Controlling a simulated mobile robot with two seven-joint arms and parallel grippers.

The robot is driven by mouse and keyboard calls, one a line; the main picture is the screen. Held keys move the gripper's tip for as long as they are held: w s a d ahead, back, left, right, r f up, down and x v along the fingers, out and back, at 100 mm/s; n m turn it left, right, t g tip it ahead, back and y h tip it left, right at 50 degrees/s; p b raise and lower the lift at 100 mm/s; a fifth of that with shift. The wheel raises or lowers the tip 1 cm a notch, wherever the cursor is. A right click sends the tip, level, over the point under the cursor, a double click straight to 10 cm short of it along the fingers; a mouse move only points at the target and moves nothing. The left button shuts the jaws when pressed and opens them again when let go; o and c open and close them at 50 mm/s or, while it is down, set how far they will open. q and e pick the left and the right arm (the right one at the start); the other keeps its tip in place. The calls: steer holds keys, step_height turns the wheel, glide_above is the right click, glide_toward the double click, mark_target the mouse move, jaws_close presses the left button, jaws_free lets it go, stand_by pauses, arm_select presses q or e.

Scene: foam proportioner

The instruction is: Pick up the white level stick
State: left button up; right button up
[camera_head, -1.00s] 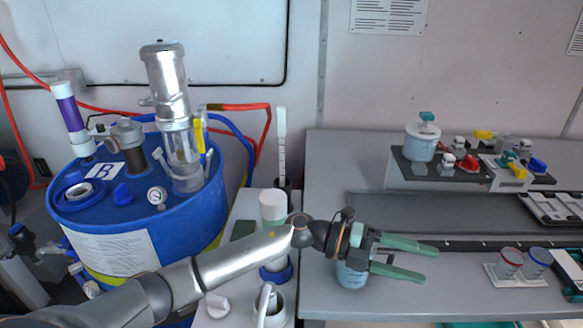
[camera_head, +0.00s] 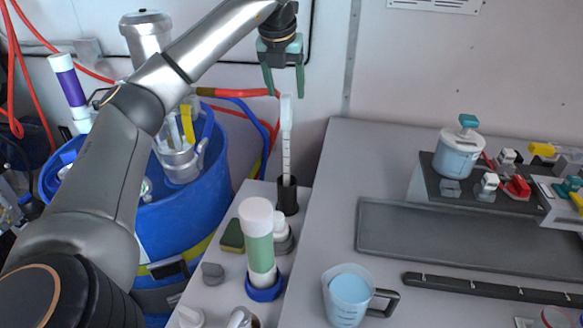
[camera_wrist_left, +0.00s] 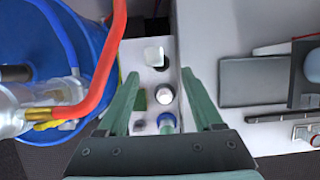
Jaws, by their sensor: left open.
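The white level stick (camera_head: 286,140) stands upright in a black holder (camera_head: 288,197) on the narrow light counter. It has dark marks along its length and a wider top end. My left gripper (camera_head: 284,93) is open and empty, its green fingers pointing down around or just above the stick's top. In the left wrist view, the pale top of the stick (camera_wrist_left: 154,56) shows a little beyond the open fingertips (camera_wrist_left: 160,75), between them sideways. I cannot tell whether a finger touches it. My right gripper is not in view.
A blue drum (camera_head: 185,225) with a clear pump and red and blue hoses stands left of the stick. A green-and-white cylinder (camera_head: 259,245) and a sponge (camera_head: 232,236) are in front. A measuring jug (camera_head: 347,295) stands on the grey table at right.

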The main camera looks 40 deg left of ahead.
mark_target(287, 106)
arm_select(q)
steer(key=x, duration=0.6)
steer(key=shift+f+p, duration=0.15)
steer(key=shift+p, duration=0.15)
steer(key=x, duration=0.2)
steer(key=a+p+x, duration=0.1)
steer(key=x, duration=0.1)
steer(key=shift+w+f, duration=0.15)
steer(key=shift+f, duration=0.35)
jaws_close()
stand_by(0.5)
